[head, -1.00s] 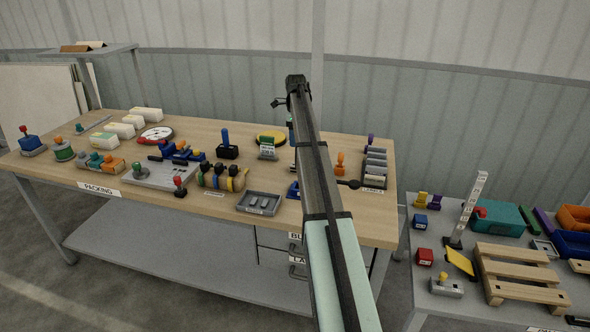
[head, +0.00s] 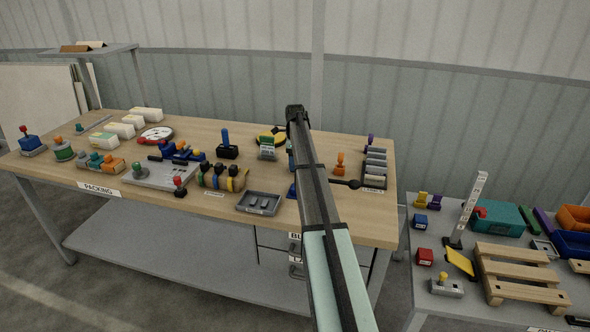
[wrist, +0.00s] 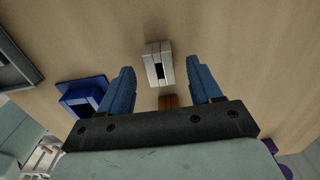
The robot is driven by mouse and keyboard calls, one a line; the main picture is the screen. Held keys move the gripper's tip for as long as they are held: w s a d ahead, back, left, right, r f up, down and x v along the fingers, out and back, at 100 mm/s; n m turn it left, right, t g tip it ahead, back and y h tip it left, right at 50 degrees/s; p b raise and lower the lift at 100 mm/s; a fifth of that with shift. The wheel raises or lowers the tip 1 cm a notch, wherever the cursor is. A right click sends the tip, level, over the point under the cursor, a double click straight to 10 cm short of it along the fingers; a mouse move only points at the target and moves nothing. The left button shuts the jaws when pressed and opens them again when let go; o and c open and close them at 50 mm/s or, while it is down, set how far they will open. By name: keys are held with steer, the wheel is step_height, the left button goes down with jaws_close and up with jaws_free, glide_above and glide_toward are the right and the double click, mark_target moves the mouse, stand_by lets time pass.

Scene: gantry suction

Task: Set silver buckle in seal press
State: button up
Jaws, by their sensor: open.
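In the wrist view a small silver block with a dark slot (wrist: 158,66), which looks like the silver buckle, lies on the wood tabletop. My gripper (wrist: 160,72) is open above it, and its blue fingers appear on either side of the block. I cannot tell the height left between them. In the head view my arm hides this block and my fingers. I cannot tell for certain which object is the seal press. A blue fixture (wrist: 84,98) stands left of my fingers. It also shows partly beside my arm in the head view (head: 292,190).
An orange-brown piece (wrist: 168,101) is close behind the silver block. A grey tray with small grey pieces (head: 240,208) stands at the front edge. An orange stamp (head: 340,163) and a dark rack (head: 373,187) stand to the right. The wood just ahead of the block is clear.

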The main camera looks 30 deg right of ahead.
step_height(320, 180, down, 2)
steer(key=shift+f, duration=0.2)
steer(key=c, duration=1.1)
